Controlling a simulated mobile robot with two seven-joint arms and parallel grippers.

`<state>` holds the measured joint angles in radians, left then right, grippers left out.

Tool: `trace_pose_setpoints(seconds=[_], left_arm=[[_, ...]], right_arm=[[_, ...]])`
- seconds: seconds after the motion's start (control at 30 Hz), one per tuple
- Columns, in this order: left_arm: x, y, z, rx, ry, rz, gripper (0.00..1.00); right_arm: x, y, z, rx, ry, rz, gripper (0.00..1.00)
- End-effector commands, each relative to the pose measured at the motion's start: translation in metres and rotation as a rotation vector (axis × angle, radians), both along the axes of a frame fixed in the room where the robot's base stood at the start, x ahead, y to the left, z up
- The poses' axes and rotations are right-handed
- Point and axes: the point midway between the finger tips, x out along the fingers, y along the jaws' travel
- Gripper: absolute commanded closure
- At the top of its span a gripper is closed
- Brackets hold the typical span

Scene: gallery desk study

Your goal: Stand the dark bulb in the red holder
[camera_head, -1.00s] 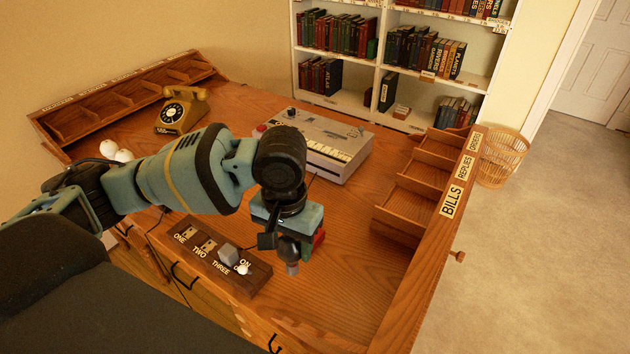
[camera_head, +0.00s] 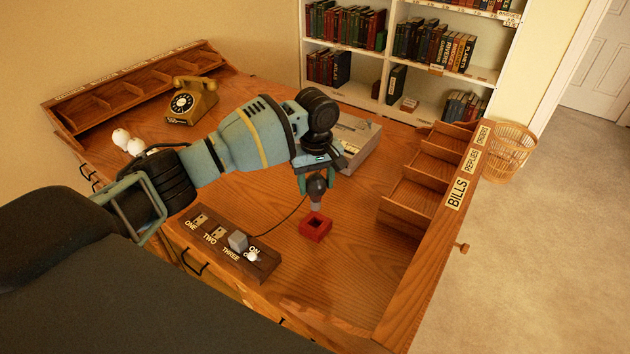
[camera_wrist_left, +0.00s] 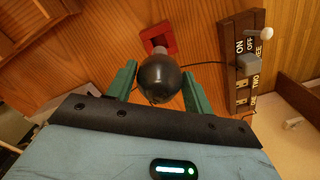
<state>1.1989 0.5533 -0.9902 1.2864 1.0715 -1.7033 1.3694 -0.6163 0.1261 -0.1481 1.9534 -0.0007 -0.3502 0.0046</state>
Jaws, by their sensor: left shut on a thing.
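The dark bulb (camera_head: 317,187) hangs between the fingers of my left gripper (camera_head: 317,177), with its grey base pointing down. My left gripper is shut on it. The red holder (camera_head: 315,227) stands on the desk just below the bulb, its square opening facing up. In the head view the bulb's base ends at about the holder's far rim; I cannot tell whether it touches. In the left wrist view the round bulb (camera_wrist_left: 160,78) sits between the green fingers, and the red holder (camera_wrist_left: 158,38) shows partly hidden behind its base. My right gripper is not in view.
A dark switch block (camera_head: 225,243) with a grey plug and a cable lies left of the holder. Wooden compartments (camera_head: 415,200) line the right edge. White bulbs (camera_head: 128,142) and a phone (camera_head: 192,100) are at the left.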

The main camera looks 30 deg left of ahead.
Motion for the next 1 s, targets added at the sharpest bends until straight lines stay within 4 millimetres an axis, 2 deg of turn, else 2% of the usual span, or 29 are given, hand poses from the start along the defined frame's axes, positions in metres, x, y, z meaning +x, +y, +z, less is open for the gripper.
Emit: trace_pose_setpoints(seconds=[0.47,0.7,1.0], left_arm=[[0.003,0.002,-0.002,0.000,0.003,0.022,0.61],[0.002,0.001,0.000,0.000,0.000,0.022,0.61],[0.001,0.001,-0.032,0.001,0.008,0.020,0.61]], right_arm=[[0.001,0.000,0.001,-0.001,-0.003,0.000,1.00],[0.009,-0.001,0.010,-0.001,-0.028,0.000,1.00],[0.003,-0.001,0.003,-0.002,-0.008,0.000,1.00]])
